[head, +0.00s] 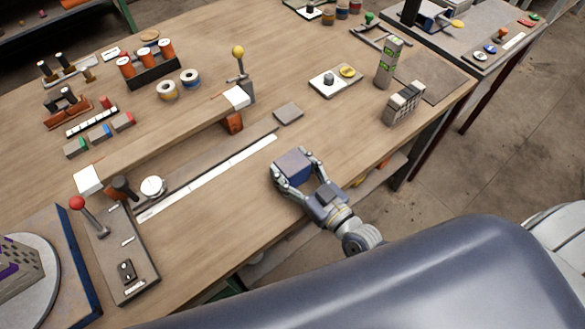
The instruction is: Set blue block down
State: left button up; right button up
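The blue block (297,178) has blue sides and a greyer top, and is at the front edge of the wooden table, right of the white strip. My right gripper (295,172) reaches in from the lower right, with a finger on each side of the block, and is closed around it. The fingers partly cover the block's sides. I cannot tell whether the block's underside touches the table. My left gripper is not in view.
A long wooden bar with white ends (165,138) lies left of the block. A flat grey plate (288,113) lies just behind it. A green-marked post (388,62) and a black-and-white block (404,103) stand to the right. Bare tabletop (345,135) lies between.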

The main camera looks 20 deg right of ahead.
aim_at(292, 162)
jog(key=shift+c, duration=0.5)
jog(key=shift+r, duration=0.1)
jog(key=shift+r, duration=0.5)
notch_tip(292, 162, up, 2)
jog(key=shift+r+p, duration=0.1)
jog(key=shift+p, duration=0.2)
jog(key=s+a+r+b, duration=0.2)
jog(key=s+a, duration=0.1)
jog(key=s, duration=1.3)
jog(key=w+d+r+m+t+h, duration=0.1)
jog(key=w+d+r+m+h, duration=0.3)
jog(key=w+d+r+h, duration=0.2)
jog(key=w+d+r, duration=0.1)
jog(key=w+d, duration=0.1)
jog(key=shift+w+d, duration=0.15)
jog(key=shift+d, duration=0.2)
jog(key=shift+f, duration=0.1)
